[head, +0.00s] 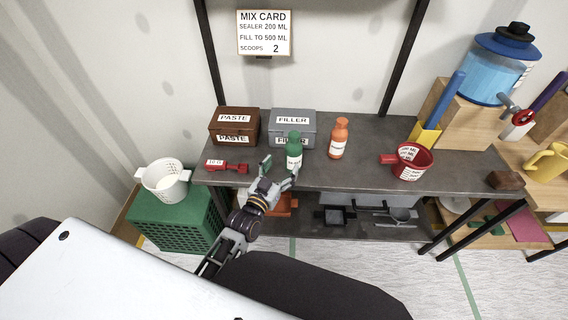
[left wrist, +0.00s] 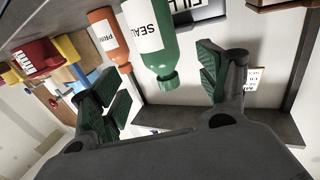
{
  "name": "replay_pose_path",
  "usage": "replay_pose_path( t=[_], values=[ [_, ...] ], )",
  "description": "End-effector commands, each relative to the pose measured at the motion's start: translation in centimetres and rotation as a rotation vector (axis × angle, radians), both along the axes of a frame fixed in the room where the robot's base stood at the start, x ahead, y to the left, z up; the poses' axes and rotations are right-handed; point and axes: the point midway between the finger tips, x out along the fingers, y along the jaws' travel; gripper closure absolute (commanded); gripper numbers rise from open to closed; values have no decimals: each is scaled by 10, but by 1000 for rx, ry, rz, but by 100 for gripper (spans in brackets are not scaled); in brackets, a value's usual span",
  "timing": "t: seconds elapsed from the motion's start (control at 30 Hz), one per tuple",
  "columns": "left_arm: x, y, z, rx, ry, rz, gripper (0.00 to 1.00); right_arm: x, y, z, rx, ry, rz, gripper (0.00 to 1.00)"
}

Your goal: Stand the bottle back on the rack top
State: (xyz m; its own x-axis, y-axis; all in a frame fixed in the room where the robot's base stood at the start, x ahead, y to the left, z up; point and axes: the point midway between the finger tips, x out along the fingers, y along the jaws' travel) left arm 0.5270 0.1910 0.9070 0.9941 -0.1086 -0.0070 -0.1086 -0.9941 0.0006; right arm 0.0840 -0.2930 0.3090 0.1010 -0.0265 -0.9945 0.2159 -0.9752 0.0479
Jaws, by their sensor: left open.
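The green bottle (head: 294,152) stands upright on the rack top (head: 360,172), in front of the grey FILLER box. In the left wrist view, whose picture is turned over, the green bottle (left wrist: 150,38) shows its white SEAL label and green cap. An orange bottle (head: 339,139) stands to its right; it also shows in the left wrist view (left wrist: 107,36). My left gripper (head: 278,172) is open and empty at the front edge of the rack top, just in front of the green bottle. In the left wrist view, the bottle appears beyond the gap between the fingers (left wrist: 160,88). My right gripper is out of view.
A brown PASTE box (head: 234,126) and the FILLER box (head: 292,124) stand behind. A red scoop (head: 228,167) lies left of the gripper. A red measuring cup (head: 412,163) stands at right. A white bucket (head: 165,180) sits on a green crate (head: 172,218). Rack space between orange bottle and cup is clear.

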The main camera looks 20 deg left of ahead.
Motion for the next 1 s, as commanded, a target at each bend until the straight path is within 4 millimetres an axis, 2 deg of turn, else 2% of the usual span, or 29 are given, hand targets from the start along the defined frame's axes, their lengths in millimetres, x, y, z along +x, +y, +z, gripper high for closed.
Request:
replay_pose_path(
  t=[0.13,0.33,0.7,1.0],
  values=[
    [-11,1,0,0,1,0,24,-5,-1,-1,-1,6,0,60],
    [-18,2,0,0,0,-1,24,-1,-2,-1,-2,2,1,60],
    [-19,2,1,1,0,-1,24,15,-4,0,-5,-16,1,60],
    [-19,2,1,1,0,0,24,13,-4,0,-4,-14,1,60]
  ],
)
